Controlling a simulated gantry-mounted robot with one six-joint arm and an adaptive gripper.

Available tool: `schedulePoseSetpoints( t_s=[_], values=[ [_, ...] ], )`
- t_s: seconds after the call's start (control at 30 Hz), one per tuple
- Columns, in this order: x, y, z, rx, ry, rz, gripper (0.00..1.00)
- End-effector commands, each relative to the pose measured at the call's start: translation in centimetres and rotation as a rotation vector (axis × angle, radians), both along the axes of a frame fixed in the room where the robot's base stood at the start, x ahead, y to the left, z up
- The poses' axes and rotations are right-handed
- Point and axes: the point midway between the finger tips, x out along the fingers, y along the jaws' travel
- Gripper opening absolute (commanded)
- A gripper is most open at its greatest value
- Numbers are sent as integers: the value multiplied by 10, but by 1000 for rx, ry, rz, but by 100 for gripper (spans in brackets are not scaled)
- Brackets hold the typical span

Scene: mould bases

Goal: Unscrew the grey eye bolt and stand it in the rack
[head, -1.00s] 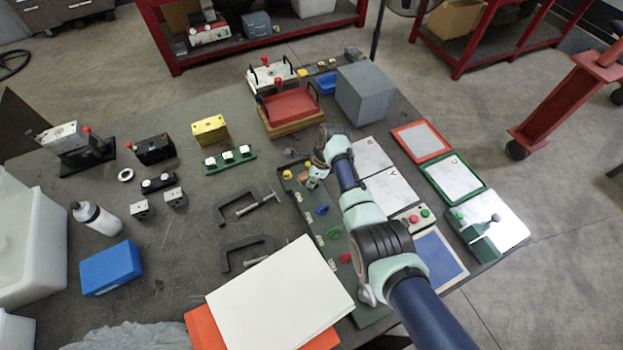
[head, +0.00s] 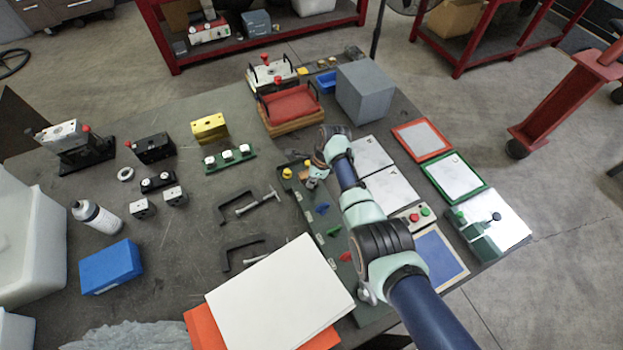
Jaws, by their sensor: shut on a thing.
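My gripper (head: 312,182) points down over the far end of the long dark green rack (head: 300,196). It is shut on a small grey piece, which I take to be the grey eye bolt; it is too small and too covered by the fingers to tell its tilt or whether it touches the rack. A yellow piece (head: 287,173) is just left of the gripper. A blue piece (head: 322,208), a green piece (head: 334,231) and a red piece (head: 345,257) stand along the rack nearer me.
A grey block (head: 364,93) and a red-topped mould (head: 291,103) stand beyond the gripper. White plates (head: 391,190) lie right of my arm. Black clamps (head: 240,250) lie left of the rack. White and orange sheets (head: 280,295) cover the near left.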

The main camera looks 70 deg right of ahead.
Motion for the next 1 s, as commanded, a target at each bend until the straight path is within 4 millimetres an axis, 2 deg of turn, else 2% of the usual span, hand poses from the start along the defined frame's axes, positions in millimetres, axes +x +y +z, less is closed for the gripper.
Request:
schedulePoseSetpoints(
  t_s=[0.23, 0.53, 0.77, 0.8, 0.97, 1.0],
  values=[
    [0, 0, -2, 0, 0, 0, 0],
    [0, 0, -16, 0, 0, 0, 0],
    [0, 0, -16, 0, 0, 0, 0],
    [0, 0, -16, 0, 0, 0, 13],
    [0, 0, -16, 0, 0, 0, 40],
    [0, 0, -16, 0, 0, 0, 41]
  ],
)
